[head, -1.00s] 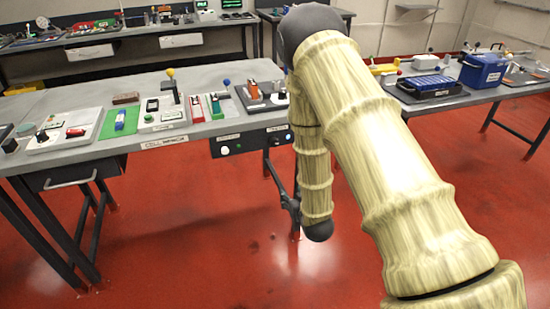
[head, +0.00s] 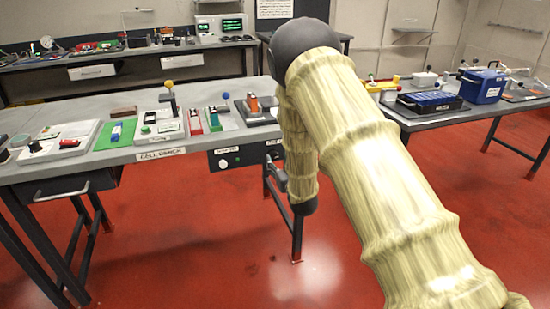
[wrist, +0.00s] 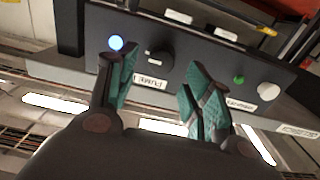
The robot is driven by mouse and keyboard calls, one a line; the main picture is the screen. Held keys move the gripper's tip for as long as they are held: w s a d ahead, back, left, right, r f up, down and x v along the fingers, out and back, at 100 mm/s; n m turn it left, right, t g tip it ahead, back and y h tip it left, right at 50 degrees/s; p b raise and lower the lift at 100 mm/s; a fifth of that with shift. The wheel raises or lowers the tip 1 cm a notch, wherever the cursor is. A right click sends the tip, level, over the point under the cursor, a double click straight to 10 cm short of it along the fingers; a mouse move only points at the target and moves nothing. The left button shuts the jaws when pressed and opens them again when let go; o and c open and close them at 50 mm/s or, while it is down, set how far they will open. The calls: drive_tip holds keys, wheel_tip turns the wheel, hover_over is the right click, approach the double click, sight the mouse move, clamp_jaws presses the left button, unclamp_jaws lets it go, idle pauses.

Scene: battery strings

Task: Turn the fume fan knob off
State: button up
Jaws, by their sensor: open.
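The fume fan knob (wrist: 160,57) is small and black, on a dark panel under the bench edge. A label (wrist: 150,82) reading "FUME" sits beside it, its remaining text partly hidden. A lit blue lamp (wrist: 116,42) is left of the knob. My gripper (wrist: 160,64) is open and empty. Its two teal-padded fingers appear on either side of the knob in the wrist view; contact is not visible. In the head view, my gripper (head: 276,179) hangs by the bench's right front corner. My arm hides the fume fan knob there.
A white knob (wrist: 268,91) and green lamp (wrist: 239,78) share the panel, right of the black knob in the wrist view. The bench (head: 70,165) carries several trays and devices. A second table (head: 440,118) stands at right. Red floor is open in front.

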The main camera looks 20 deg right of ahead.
sight(275, 157)
drive_tip(key=shift+w+a, duration=0.1)
drive_tip(key=shift+w, duration=1.9)
drive_tip(key=c, duration=1)
